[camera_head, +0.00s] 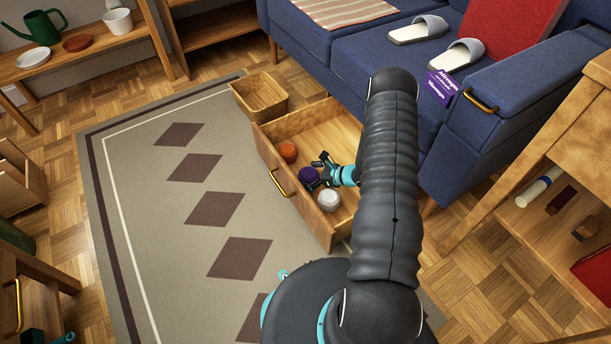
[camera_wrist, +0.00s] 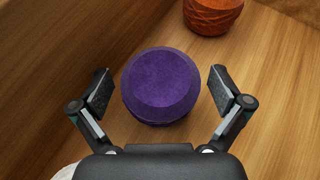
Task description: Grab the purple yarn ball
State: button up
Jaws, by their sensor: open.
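The purple yarn ball (camera_head: 308,175) lies in an open wooden drawer (camera_head: 262,152) under the blue sofa. In the wrist view the ball (camera_wrist: 161,86) shows whole, a little beyond and between the fingertips. My gripper (camera_wrist: 162,92) is open, with one finger on each side of the ball and visible gaps between them. In the head view my gripper (camera_head: 316,170) is over the drawer, right beside the ball and partly in front of it.
In the drawer, an orange ball (camera_head: 288,151) sits behind the purple one and a white ball (camera_head: 328,200) in front. The orange one also shows in the wrist view (camera_wrist: 212,14). A wicker basket (camera_head: 260,96) stands by the drawer's back left. The rug (camera_head: 160,225) is clear.

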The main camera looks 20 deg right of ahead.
jog(key=c, duration=1.1)
